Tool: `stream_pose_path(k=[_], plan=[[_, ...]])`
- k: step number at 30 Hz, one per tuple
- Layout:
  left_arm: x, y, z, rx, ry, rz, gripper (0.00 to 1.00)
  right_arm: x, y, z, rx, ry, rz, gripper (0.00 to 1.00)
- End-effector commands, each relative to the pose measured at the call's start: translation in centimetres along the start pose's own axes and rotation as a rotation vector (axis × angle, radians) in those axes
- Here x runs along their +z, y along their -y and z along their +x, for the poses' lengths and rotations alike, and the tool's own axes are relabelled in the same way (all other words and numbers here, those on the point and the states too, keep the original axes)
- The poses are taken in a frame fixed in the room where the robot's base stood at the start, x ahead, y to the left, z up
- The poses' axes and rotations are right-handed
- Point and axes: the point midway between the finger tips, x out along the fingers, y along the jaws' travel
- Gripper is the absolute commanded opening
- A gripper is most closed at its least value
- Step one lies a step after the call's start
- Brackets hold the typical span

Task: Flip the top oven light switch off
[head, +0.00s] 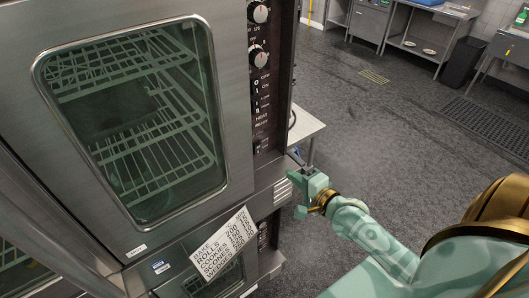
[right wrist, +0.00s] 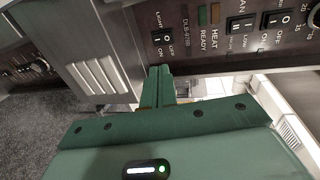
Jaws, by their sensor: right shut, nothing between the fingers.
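The top oven (head: 135,230) is a steel oven with a large window and wire racks. Its dark control panel (head: 262,85) runs down the right side of the door. In the right wrist view the black light switch (right wrist: 163,42), marked LIGHT, ON and OFF, is at the panel's end. Which side is pressed is hard to tell. My right gripper (head: 299,158) is shut and empty, near the panel's lower end. In the wrist view its green fingertips (right wrist: 160,71) point at the switch, just short of it in the picture; contact cannot be told. My left gripper is out of view.
More rocker switches (right wrist: 241,26) sit beside the light switch, marked LOW and FAN. Round knobs (head: 258,12) are higher on the panel. A steel vent (right wrist: 97,62) adjoins the panel. A recipe card (head: 225,245) hangs below the door. Open grey floor (head: 370,120) lies to the right.

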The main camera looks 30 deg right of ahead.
Motion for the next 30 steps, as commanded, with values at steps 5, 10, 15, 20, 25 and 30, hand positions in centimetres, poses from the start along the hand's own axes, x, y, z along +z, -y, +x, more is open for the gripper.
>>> stream_pose_path(k=[5, 10, 15, 20, 25, 30], plan=[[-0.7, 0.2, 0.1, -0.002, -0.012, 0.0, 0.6, 0.0, 0.1, 1.9, -0.002, 0.0, -0.002, 0.0], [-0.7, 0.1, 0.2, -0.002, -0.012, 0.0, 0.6, 0.0, 0.1, 5.5, -0.002, 0.0, -0.002, 0.0], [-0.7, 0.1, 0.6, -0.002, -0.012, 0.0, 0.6, 0.0, 0.0, 9.1, -0.002, 0.0, -0.003, 0.0], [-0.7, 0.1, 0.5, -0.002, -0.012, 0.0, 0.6, 0.0, 0.7, 11.7, -0.001, 0.0, -0.002, 0.0], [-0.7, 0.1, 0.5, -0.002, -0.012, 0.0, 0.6, 0.0, 1.1, 13.2, 0.0, 0.0, -0.003, 0.0], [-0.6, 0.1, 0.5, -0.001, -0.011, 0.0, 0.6, 0.0, 1.2, 13.7, 0.001, 0.0, -0.003, 0.0]])
